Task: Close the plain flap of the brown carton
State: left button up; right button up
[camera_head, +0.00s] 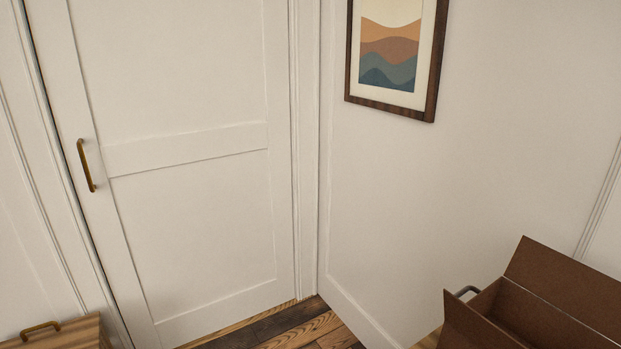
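The brown carton (532,316) is at the bottom right, cut off by the picture's edge. Two of its flaps show. The far flap (572,285) stands up and leans outward to the right. The near-left flap (470,325) also stands raised. The opening between them is uncovered, and its inside is dark. I cannot tell from this view which flap is the plain one. Neither of my grippers is in view.
A white door (190,220) with a brass handle (86,165) is on the left. A framed picture (391,50) hangs on the wall. A wooden piece with a handle (60,335) is at bottom left. A grey handle (466,291) shows beside the carton. Plank floor (300,328) shows between.

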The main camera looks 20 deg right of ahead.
aim_at(579, 292)
jog(key=i, duration=1.35)
jog(key=i+z, duration=0.15)
jog(key=i, duration=0.45)
jog(key=i+j+z, duration=0.15)
jog(key=i, duration=0.4)
jog(key=z, duration=2.95)
jog(key=k+j, duration=0.05)
